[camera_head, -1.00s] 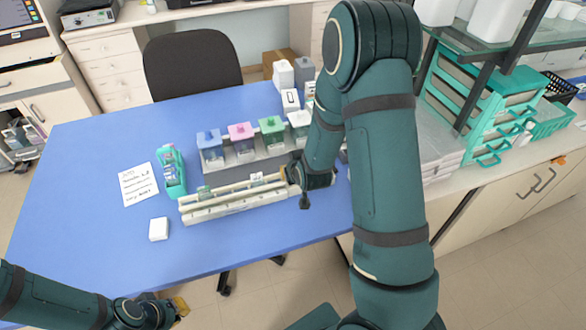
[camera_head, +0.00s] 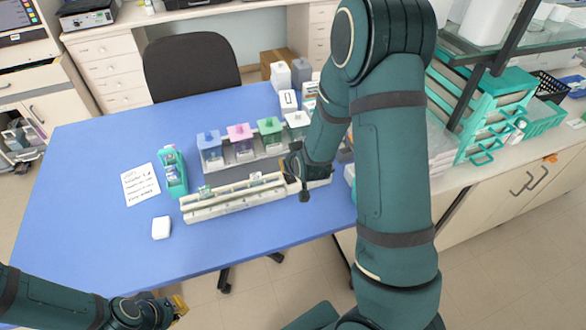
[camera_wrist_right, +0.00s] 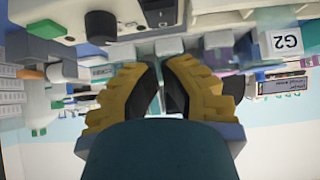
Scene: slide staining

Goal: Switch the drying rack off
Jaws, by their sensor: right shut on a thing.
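The drying rack (camera_head: 235,202) is a long cream-white rack lying along the front of the blue table. My right gripper (camera_head: 301,180) is down at the right part of the rack in the head view. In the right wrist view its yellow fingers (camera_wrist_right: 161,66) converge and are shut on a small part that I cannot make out. A pale housing there carries a black knob (camera_wrist_right: 100,27), a dark display (camera_wrist_right: 160,11) and a green button (camera_wrist_right: 47,29). My left gripper (camera_head: 178,305) is low at the left, clear of the rack; its opening is unclear.
Staining jars with blue (camera_head: 209,146), pink (camera_head: 240,143) and green (camera_head: 270,137) contents stand behind the rack. A teal holder (camera_head: 174,172), a paper note (camera_head: 140,185) and a small white box (camera_head: 161,228) are at left.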

